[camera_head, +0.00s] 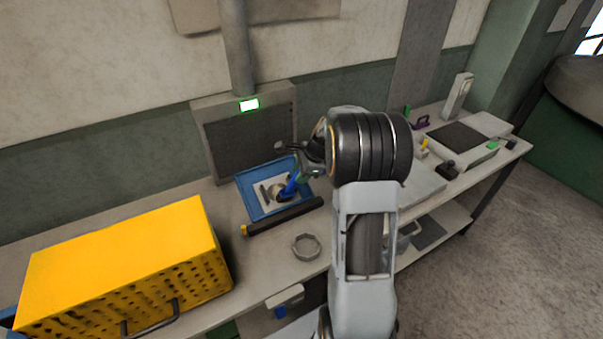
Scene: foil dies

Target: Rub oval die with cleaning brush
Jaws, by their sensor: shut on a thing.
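A blue tray (246,206) stands on the bench in front of a dark panel, with a pale sheet in it. A small rounded metal piece, perhaps the oval die (277,193), lies on the sheet, partly hidden. The brush slants down to the left toward the metal piece. I cannot tell whether its end touches the piece. My arm hides part of the bench to the right.
A dark bar (283,216) with a yellow end lies along the tray's front. A grey polygonal ring (306,247) lies nearer on clear bench. A large yellow perforated box (120,265) fills the left. Small tools and blocks stand at the right end.

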